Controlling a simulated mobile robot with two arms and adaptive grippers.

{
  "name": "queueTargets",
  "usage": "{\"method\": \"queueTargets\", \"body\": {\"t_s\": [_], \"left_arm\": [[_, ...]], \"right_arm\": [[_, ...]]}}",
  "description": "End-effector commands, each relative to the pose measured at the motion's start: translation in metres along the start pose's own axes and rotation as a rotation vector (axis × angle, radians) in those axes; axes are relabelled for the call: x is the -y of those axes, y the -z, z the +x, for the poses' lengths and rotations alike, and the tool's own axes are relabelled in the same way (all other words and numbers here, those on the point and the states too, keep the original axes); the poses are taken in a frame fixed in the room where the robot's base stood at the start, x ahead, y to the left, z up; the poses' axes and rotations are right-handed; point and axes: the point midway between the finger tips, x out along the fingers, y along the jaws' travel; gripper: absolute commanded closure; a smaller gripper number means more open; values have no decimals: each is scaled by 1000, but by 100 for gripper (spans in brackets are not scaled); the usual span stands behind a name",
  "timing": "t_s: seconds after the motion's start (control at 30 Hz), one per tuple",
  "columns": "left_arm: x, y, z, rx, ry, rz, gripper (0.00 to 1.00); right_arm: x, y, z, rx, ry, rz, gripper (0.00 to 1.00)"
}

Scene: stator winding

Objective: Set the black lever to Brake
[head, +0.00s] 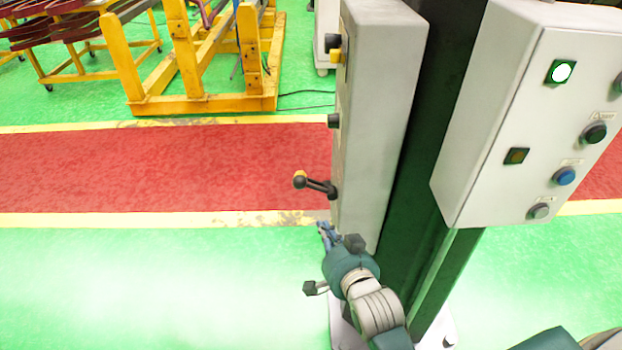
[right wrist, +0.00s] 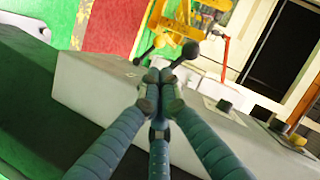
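The black lever (head: 318,185) sticks out to the left from the side of the grey control box (head: 385,70) in the head view. Its round knob has a yellow patch at the top. In the right wrist view dark round knobs on rods (right wrist: 189,51) show just beyond my fingertips. My right gripper (head: 323,232) is below the lever, apart from it in the head view. Its fingers come together at the tips in the right wrist view (right wrist: 158,78), with nothing seen between them. No Brake marking is readable. My left gripper is not in view.
A second box (head: 490,120) with a lit green lamp and several buttons stands to the right of a dark green column (head: 425,170). More knobs (head: 335,121) sit above the lever. Yellow frames (head: 205,103) stand at the back; the floor left of the lever is clear.

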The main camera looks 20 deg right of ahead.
Motion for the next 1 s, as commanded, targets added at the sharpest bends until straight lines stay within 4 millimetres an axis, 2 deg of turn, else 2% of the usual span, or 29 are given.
{"method": "queueTargets", "body": {"t_s": [0.03, 0.1, 0.23, 0.67, 0.77, 1.0], "left_arm": [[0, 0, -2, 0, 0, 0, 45], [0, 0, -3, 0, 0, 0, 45], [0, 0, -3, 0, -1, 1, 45], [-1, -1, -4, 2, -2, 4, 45], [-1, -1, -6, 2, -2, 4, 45], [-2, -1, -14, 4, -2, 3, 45]], "right_arm": [[16, 25, -10, -41, 21, 35, 100], [30, 49, -20, -81, 43, 74, 100], [42, 70, -31, -117, 63, 110, 100], [45, 74, -27, -122, 67, 113, 100], [46, 76, -16, -122, 68, 111, 100], [49, 83, 33, -123, 67, 110, 100]]}}
